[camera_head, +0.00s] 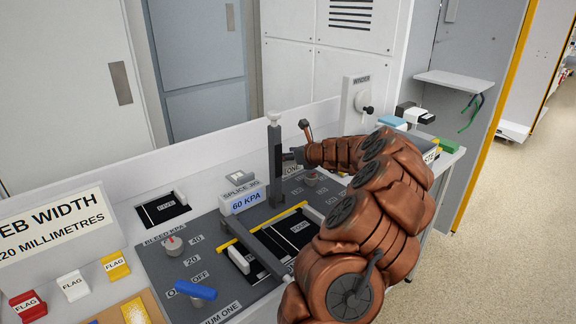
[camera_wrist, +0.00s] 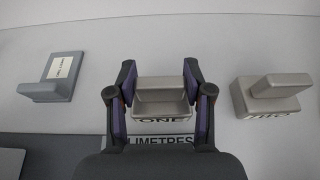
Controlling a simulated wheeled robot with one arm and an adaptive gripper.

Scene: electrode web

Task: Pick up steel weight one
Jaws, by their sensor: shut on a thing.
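In the wrist view, steel weight one (camera_wrist: 160,84) is a grey metal block with a raised grip and the word ONE on its near face. My gripper (camera_wrist: 160,76) has one finger on each side of the block and is shut on it. I cannot tell whether its base touches the pale surface. In the head view my brown arm reaches to the back of the bench, and the weight is not clearly visible there.
A similar steel weight marked TWO (camera_wrist: 272,95) stands to the right in the wrist view. A blue-grey block with a white label (camera_wrist: 59,77) is to the left. In the head view, a dark upright post (camera_head: 275,160) stands left of my arm's end.

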